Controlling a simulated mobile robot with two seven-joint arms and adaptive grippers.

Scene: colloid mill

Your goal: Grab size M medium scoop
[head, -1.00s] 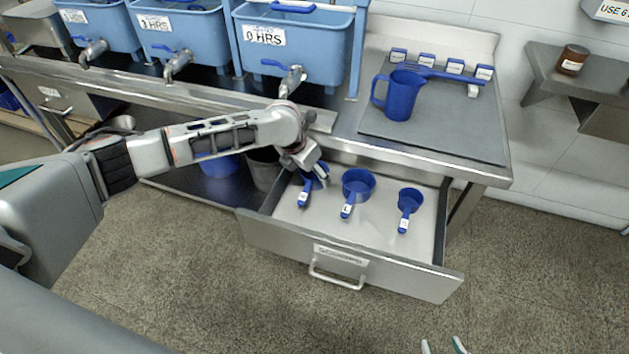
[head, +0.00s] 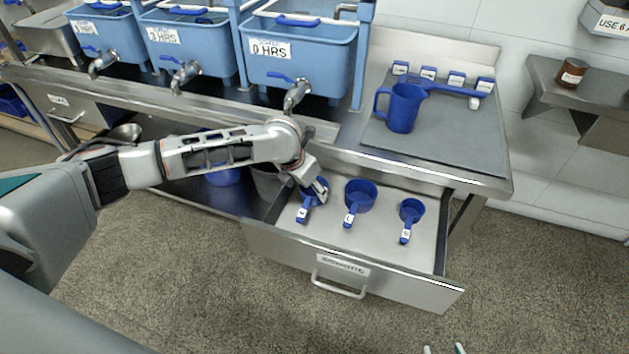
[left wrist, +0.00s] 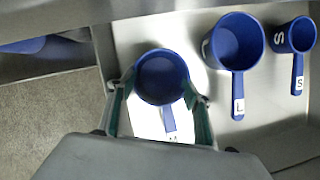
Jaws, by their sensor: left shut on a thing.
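The blue medium scoop (head: 303,213) lies in the open drawer, leftmost of three scoops. In the left wrist view its round cup (left wrist: 160,76) faces up, and its handle with a partly hidden M label points toward the camera. My left gripper (head: 318,190) reaches down into the drawer, its fingers on opposite sides of the cup in the left wrist view (left wrist: 159,88), shut on it. The scoop appears still at drawer-floor level. Only the two fingertips of my right gripper (head: 445,349) show at the bottom edge, apart with nothing visible between them.
The large scoop (head: 361,194) and small scoop (head: 411,210) lie to the right in the drawer (head: 330,243). Above, the counter holds a blue jug (head: 404,107) and several small labelled blocks. Blue tanks (head: 300,62) with taps stand at left, near my left arm.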

